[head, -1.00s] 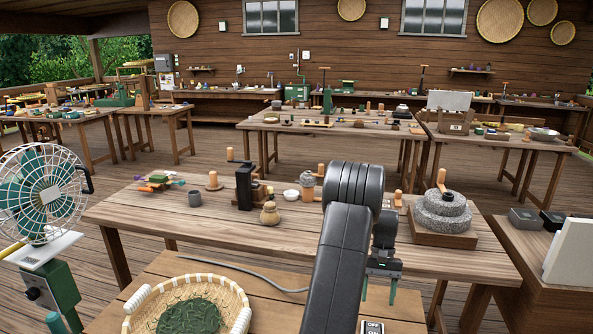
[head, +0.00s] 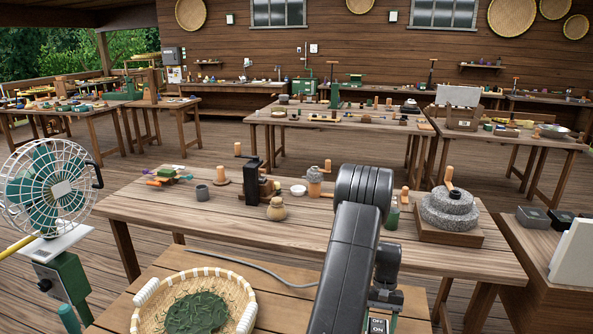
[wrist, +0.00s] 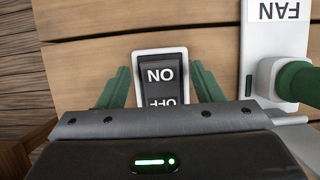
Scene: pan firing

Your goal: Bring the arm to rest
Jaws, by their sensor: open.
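My arm reaches out over the near wooden table in the head view, bent at its dark grey elbow. My gripper (head: 382,314) points down low over that table's right part. In the wrist view its green fingers (wrist: 162,88) are apart, one on each side of a white-framed rocker switch (wrist: 160,77) marked ON and OFF. Nothing is held. The switch also shows in the head view (head: 377,326), partly cut off by the lower edge. Whether the fingers touch it I cannot tell.
A white plate marked FAN (wrist: 277,40) with a green and white fitting lies right of the switch. A woven basket of green leaves (head: 150,312) stands left on the near table. A caged fan (head: 45,190) stands far left. A stone mill (head: 449,213) stands behind right.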

